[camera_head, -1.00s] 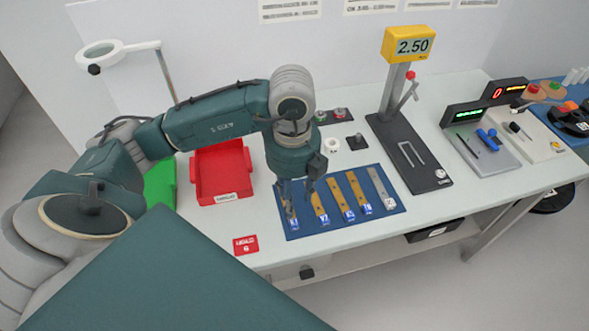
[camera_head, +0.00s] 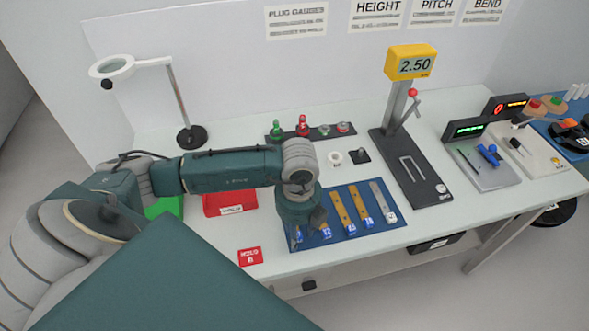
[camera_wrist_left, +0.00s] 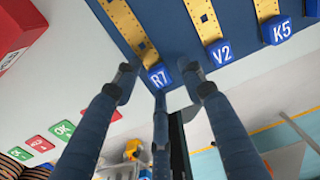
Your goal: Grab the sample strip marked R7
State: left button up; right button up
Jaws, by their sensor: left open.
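The R7 sample strip is a perforated yellow bar (camera_wrist_left: 124,24) with a blue end tag reading R7 (camera_wrist_left: 158,76). It is leftmost on the blue mat (camera_wrist_left: 166,22). In the head view its tag (camera_head: 298,237) shows below my wrist, while my gripper hides most of the bar. My left gripper (camera_wrist_left: 159,78) is open, pointing down, with fingertips on either side of the R7 tag. I cannot tell whether they touch it. The neighbouring strips carry tags V2 (camera_wrist_left: 221,53) and K5 (camera_wrist_left: 277,32). My right gripper is not in view.
A red tray (camera_head: 228,203) stands left of the mat, with a red card (camera_head: 250,257) in front. A height gauge (camera_head: 410,165) stands behind right. A magnifier lamp (camera_head: 190,136) and a plug gauge rack (camera_head: 312,130) are behind my arm. The front edge is close.

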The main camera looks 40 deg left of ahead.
pick_arm(q)
jog(key=c, duration=1)
jog(key=shift+r, duration=0.15)
